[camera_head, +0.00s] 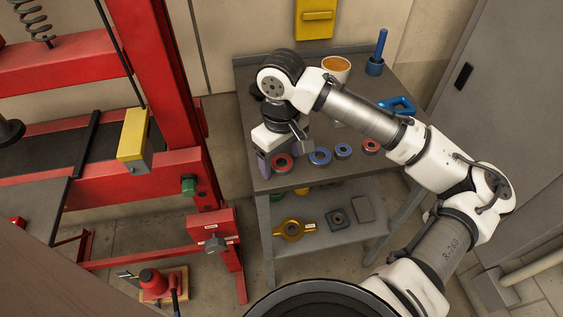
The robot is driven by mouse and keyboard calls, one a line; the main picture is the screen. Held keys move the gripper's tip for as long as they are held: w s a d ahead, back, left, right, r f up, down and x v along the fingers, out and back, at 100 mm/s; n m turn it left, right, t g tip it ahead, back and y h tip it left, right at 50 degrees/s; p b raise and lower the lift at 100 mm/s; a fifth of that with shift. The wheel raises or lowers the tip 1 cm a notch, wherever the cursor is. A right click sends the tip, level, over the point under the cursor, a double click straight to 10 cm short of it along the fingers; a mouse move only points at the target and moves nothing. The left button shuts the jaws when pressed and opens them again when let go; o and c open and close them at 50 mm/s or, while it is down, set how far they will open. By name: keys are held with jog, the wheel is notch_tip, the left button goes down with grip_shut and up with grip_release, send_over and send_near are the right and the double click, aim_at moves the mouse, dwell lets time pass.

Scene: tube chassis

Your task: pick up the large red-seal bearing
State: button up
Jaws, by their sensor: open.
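The large red-seal bearing (282,163) lies near the front left of the grey table's top. It is the larger of two bearings with red seals. My gripper (285,155) points down at the table's left front, right by this bearing. Its fingers look apart, one at the bearing's left and one behind it to the right. Nothing shows between them. I cannot tell how far the fingertips are above the tabletop. The gripper body hides the tabletop behind the bearing.
A red press frame (160,90) is left of the table (390,165).

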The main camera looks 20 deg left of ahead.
jog(key=c, duration=1.1)
